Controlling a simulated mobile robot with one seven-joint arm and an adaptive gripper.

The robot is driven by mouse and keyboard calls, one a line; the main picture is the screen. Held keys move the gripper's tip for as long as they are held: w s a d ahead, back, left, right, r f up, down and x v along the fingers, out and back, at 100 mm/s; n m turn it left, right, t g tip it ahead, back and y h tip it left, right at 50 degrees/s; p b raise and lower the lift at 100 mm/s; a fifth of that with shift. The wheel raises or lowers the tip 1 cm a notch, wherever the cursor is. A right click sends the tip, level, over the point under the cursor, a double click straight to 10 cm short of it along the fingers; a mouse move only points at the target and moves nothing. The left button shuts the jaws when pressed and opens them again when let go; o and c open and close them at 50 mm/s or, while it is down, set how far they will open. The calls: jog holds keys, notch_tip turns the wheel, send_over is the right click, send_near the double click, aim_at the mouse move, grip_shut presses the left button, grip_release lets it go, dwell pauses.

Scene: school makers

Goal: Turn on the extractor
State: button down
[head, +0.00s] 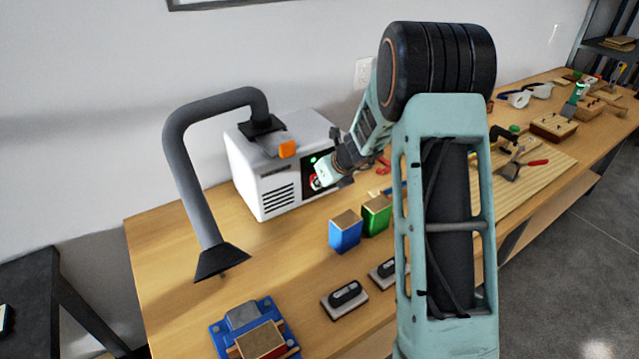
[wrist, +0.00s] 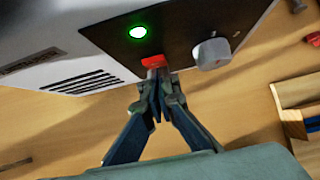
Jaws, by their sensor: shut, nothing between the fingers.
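The extractor (head: 262,175) is a white box with a grey bent hose and a dark hood (head: 222,262), standing on the wooden bench. In the wrist view its dark panel (wrist: 112,36) carries a lit green light (wrist: 138,32), a red switch (wrist: 153,61) and a grey knob (wrist: 212,53). My gripper (wrist: 159,76) is shut and empty, its fingertips at the lower edge of the red switch, seemingly touching it. The fingertips hide part of the switch. In the head view my gripper (head: 318,184) is at the box's front panel.
A blue block (head: 346,233) and a green block (head: 376,216) stand in front of the extractor. A blue vise-like fixture (head: 222,340) and dark-handled blocks (head: 344,300) lie nearer. Several tools lie at the right. Bare bench shows left of the extractor.

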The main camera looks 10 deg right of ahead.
jog(key=shift+r, duration=0.2)
jog(key=shift+r+p, duration=0.75)
jog(key=shift+p, duration=0.05)
